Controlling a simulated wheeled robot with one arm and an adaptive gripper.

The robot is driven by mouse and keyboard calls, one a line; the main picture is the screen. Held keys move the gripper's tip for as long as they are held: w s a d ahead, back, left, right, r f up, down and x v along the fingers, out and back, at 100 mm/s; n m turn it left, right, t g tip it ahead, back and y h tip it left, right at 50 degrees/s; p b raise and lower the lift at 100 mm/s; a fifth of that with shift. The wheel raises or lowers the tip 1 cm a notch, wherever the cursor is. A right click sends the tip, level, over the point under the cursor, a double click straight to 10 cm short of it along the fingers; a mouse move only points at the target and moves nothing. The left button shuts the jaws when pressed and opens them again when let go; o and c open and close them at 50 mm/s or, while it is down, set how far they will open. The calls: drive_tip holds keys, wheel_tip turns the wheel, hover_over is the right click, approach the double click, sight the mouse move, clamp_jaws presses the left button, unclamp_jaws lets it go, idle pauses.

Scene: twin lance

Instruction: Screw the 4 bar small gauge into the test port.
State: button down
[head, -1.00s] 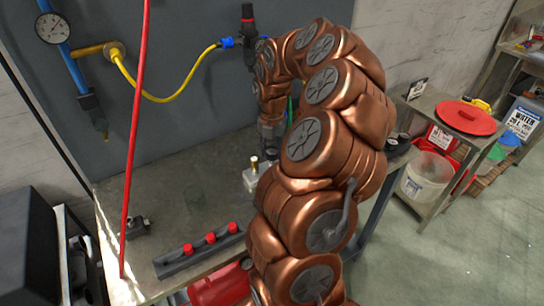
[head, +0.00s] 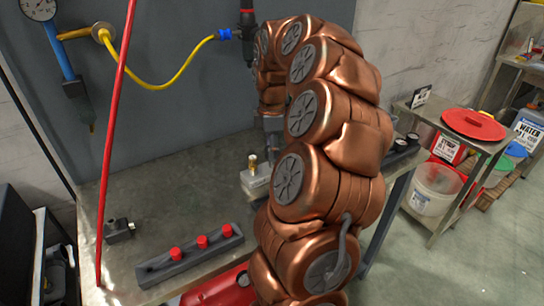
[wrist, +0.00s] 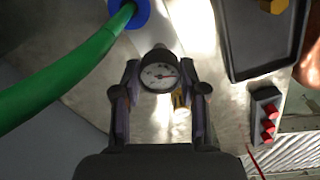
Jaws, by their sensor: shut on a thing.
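A small round gauge (wrist: 158,74) with a white dial and dark rim is between the two fingers of my gripper (wrist: 160,80) in the wrist view. My gripper is shut on it; the dial's numbers are too small to read. A brass fitting (wrist: 180,99) shows partly behind the gauge. In the head view a brass fitting (head: 252,161) stands upright on a pale metal block (head: 255,184) on the bench, left of my arm. I cannot tell for certain that it is the test port.
A rack with red caps (head: 190,258) lies on the bench front, with a small dark fitting (head: 119,231) to its left. A green hose (wrist: 70,75) and dark tray (wrist: 262,70) flank the gauge in the wrist view.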

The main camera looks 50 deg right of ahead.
drive_tip(key=m+b, duration=0.2)
drive_tip(key=m, duration=0.1)
drive_tip(key=shift+f, duration=0.25)
drive_tip(key=shift+r+m+b, duration=0.2)
drive_tip(key=shift+m+b, duration=0.4)
drive_tip(key=shift+m, duration=0.6)
drive_tip(key=c, duration=0.8)
unclamp_jaws()
drive_tip(key=shift+c, duration=0.2)
drive_tip(key=shift+r, duration=0.1)
